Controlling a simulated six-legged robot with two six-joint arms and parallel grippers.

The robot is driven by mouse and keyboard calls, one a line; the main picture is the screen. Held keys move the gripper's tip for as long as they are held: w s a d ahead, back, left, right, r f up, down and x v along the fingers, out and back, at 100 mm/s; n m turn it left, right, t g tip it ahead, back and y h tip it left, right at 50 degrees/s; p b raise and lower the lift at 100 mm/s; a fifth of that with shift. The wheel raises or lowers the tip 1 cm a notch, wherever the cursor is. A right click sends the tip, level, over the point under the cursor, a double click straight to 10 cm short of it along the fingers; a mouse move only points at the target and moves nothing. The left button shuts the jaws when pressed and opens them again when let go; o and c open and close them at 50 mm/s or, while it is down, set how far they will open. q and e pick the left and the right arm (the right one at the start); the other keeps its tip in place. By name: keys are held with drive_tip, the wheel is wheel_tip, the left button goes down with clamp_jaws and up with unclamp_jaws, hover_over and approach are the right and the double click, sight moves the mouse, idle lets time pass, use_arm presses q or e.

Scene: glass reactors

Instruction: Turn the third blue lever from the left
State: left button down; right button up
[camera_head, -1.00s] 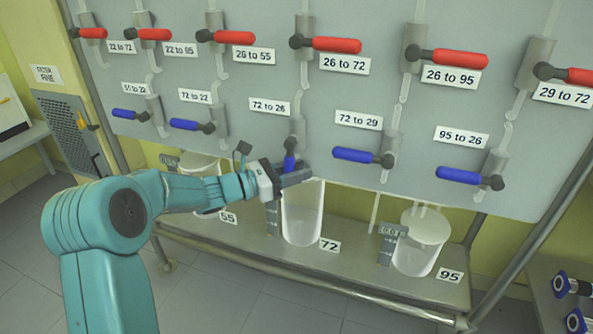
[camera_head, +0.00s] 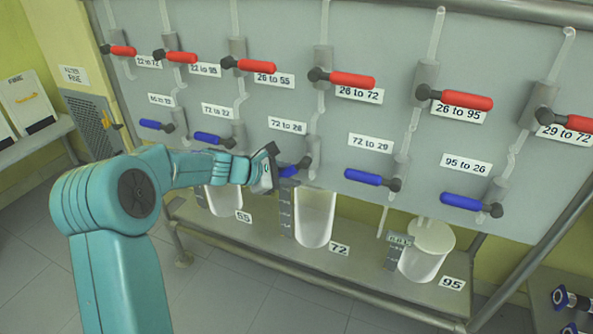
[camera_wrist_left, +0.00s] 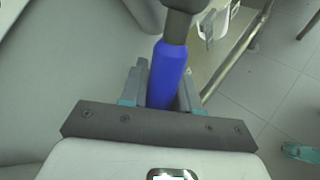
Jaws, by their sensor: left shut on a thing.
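The third blue lever from the left (camera_head: 290,171) sits under the "72 to 26" label on the grey panel. Its handle points left and slightly down from its dark pivot, partly hidden by my gripper. My left gripper (camera_head: 276,170) is at the handle's left end. In the left wrist view, the blue handle (camera_wrist_left: 167,75) lies between the two fingers of the left gripper (camera_wrist_left: 162,85), which is shut on it. My right gripper is not in view.
Other blue levers flank it: one at left (camera_head: 214,139) and one at right (camera_head: 364,177). Red levers (camera_head: 345,79) line the row above. A glass vessel (camera_head: 314,220) stands on the shelf (camera_head: 350,272) below. The floor in front is clear.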

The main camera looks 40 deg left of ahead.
use_arm(q)
drive_tip(key=a+r+m+g+y+p, duration=0.2)
drive_tip(key=a+r+m+y+p, duration=0.1)
drive_tip(key=p, duration=1.1)
drive_tip(key=shift+s+r+m+g+y, duration=0.4)
drive_tip(key=shift+r+y, duration=0.7)
drive_tip(key=shift+y, duration=0.6)
drive_tip(key=c, duration=0.9)
unclamp_jaws()
drive_tip(key=shift+r, duration=0.1)
drive_tip(key=p+v, duration=0.5)
drive_tip(key=v, duration=1.1)
drive_tip(key=shift+s, duration=0.2)
